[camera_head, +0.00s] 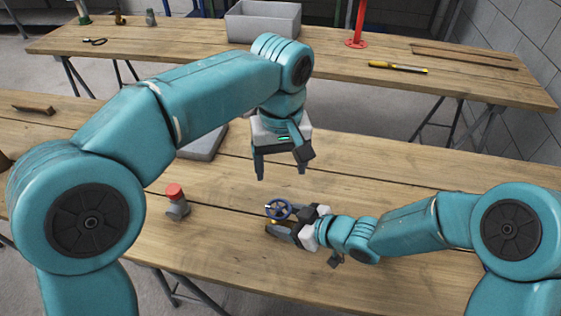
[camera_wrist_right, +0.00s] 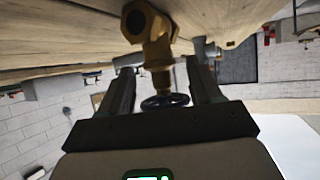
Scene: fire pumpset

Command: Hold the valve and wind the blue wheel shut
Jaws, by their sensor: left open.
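The brass valve (camera_wrist_right: 152,30) shows large in the right wrist view, with its stem running to the dark blue wheel (camera_wrist_right: 166,102). In the head view the blue wheel (camera_head: 278,209) lies near the middle of the near table, and most of the valve body is hidden. My right gripper (camera_head: 275,221) is around the valve, coming from the right. In the wrist view the right gripper (camera_wrist_right: 163,67) is open, with visible gaps between its fingers and the valve stem. My left gripper (camera_head: 281,176) is open and empty, pointing down above and behind the wheel.
A grey fitting with a red cap (camera_head: 175,200) stands on the near table (camera_head: 225,265) to the left. A flat grey thing (camera_head: 203,143) lies behind it, partly hidden by my left arm. The far table holds a grey bin (camera_head: 263,22) and a yellow tool (camera_head: 397,67).

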